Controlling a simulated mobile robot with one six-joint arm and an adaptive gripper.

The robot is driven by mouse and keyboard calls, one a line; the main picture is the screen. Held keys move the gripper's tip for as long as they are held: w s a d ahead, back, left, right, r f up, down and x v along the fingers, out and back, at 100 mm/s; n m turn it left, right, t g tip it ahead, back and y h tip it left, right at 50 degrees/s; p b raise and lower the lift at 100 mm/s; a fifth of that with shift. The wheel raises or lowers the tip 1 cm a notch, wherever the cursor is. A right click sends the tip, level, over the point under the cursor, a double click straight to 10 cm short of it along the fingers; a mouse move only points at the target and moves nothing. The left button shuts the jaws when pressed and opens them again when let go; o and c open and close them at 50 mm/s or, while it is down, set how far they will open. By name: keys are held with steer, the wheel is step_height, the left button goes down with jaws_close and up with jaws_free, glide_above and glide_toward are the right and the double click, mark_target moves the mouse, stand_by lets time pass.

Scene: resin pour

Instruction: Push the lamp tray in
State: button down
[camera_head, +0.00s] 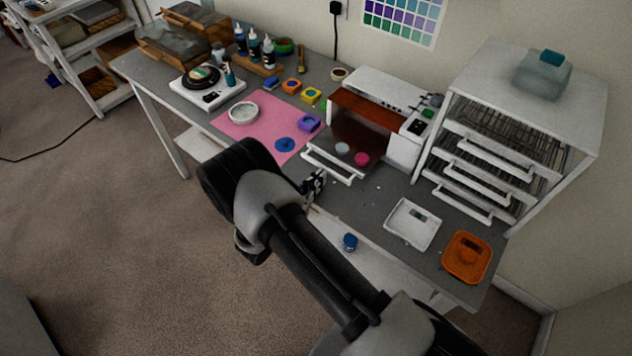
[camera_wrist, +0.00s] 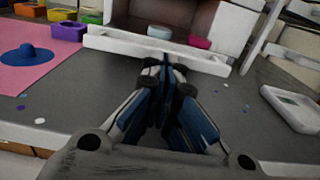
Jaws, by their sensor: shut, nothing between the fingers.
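The lamp tray (camera_head: 343,150) is pulled out of the front of the white lamp box (camera_head: 373,95), with a white handle bar (camera_head: 333,167) along its front. A pale cup-like piece (camera_head: 342,149) and a pink one (camera_head: 361,159) sit on the tray. In the wrist view the handle bar (camera_wrist: 155,50) runs across in front of my fingers, with the pale piece (camera_wrist: 159,32) and pink piece (camera_wrist: 199,43) behind it. My gripper (camera_head: 318,178) is shut and empty, just in front of the bar. I cannot tell whether the fingertips (camera_wrist: 165,65) touch it.
A pink mat (camera_head: 262,125) with a blue hat-shaped piece (camera_head: 284,145) lies left of the tray. A white drawer rack (camera_head: 520,130) stands at the right. Small specks dot the grey table.

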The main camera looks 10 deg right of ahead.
steer(key=b+x, duration=0.1)
steer(key=x, duration=0.3)
steer(key=shift+w+d, duration=0.15)
